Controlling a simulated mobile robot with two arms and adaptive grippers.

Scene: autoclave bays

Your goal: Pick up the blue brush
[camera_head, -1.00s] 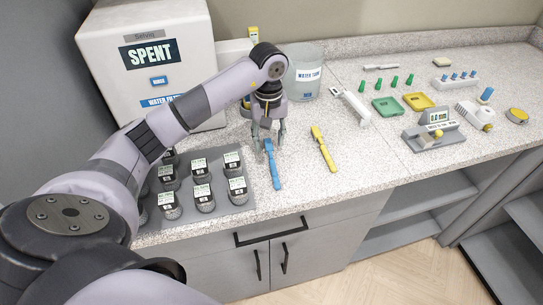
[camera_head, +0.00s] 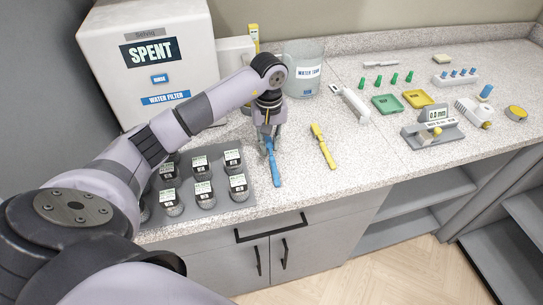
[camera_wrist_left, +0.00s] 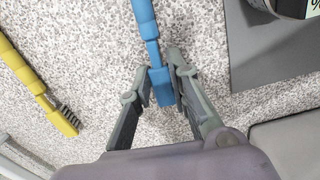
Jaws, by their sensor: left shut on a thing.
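In the left wrist view the blue brush (camera_wrist_left: 148,35) runs from the top edge down between the fingers. My left gripper (camera_head: 268,144) reaches down over the brush's far end. In the left wrist view my left gripper (camera_wrist_left: 166,75) has its fingertips closed in on both sides of the blue head end. The brush still appears to lie at counter level. My right gripper is not in view.
A yellow brush (camera_head: 323,146) lies to the right, apart from the blue one. The jars stand on a grey mat (camera_head: 245,192) at the left. A white SPENT box (camera_head: 165,60) and a water tank (camera_head: 303,75) stand behind. Bare counter lies in front of the brushes.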

